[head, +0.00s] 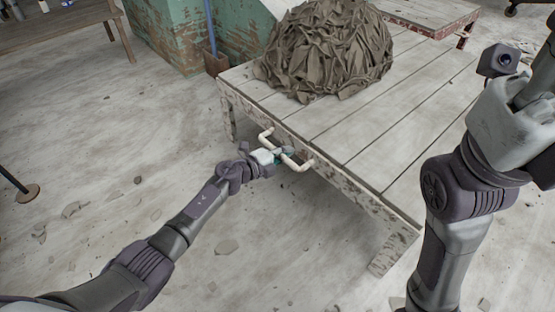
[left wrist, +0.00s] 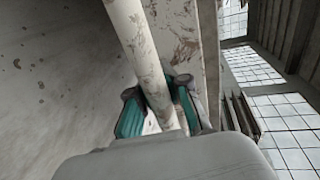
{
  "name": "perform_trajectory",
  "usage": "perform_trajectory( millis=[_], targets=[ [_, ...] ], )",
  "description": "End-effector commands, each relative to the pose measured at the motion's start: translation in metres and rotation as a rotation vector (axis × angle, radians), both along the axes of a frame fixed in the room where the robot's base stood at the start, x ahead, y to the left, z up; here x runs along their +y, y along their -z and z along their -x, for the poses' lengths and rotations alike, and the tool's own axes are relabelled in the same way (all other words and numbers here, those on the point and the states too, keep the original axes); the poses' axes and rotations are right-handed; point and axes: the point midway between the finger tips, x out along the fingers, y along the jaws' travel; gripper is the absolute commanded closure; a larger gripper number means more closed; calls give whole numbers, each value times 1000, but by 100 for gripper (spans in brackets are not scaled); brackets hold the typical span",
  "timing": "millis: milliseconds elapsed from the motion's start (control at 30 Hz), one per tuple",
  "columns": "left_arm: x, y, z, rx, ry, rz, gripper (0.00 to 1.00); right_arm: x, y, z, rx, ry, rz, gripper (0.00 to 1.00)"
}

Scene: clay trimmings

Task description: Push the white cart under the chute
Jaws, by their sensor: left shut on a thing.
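The white cart (head: 385,150) is a low, worn platform of whitewashed planks, in the middle and right of the head view. A pale pipe handle (head: 302,166) stands out from its near edge. My left gripper (head: 282,155) is at this handle. In the left wrist view, its teal-padded fingers (left wrist: 160,108) are shut around the pale, rust-stained bar (left wrist: 136,35). A large heap of grey-brown clay trimmings (head: 325,50) lies on the cart's far part. I cannot make out the chute for certain. My right arm rises at the right; its gripper is out of view.
A green, rust-worn block (head: 170,35) stands behind the cart at upper left. A wooden bench (head: 75,20) is at far left, and a red-edged platform (head: 425,15) at the back right. A round-footed stand (head: 27,193) is at left. The pale floor has scattered flakes.

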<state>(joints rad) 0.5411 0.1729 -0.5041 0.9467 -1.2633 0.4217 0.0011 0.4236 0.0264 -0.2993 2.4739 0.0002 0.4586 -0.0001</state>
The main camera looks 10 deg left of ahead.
Motion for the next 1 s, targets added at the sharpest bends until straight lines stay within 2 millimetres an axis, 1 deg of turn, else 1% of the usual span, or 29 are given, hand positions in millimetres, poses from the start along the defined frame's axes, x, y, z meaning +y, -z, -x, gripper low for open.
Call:
perform_trajectory(
  millis=[33, 200, 233, 400, 800, 867, 1000],
  targets=[
    [-4, -7, 0, -8, 9, 8, 100, 0, -1, 0, 0, 0, 0, 60],
    [-4, -7, 0, -8, 11, 9, 100, 0, -1, 0, 1, -1, 0, 60],
    [-4, -7, 0, -8, 11, 9, 85, 0, -1, 0, 1, -1, 0, 60],
    [-4, -6, 0, -8, 9, 7, 57, 0, -1, 0, 1, -1, 0, 60],
    [0, -3, 2, -3, 5, 1, 57, 0, 0, -1, 4, -1, 0, 60],
    [2, -3, 3, -4, 5, 0, 57, 0, 0, -1, 4, -1, 0, 60],
    [14, -5, 14, -6, 3, -3, 57, 0, 0, -1, 3, -1, 0, 60]
  ],
)
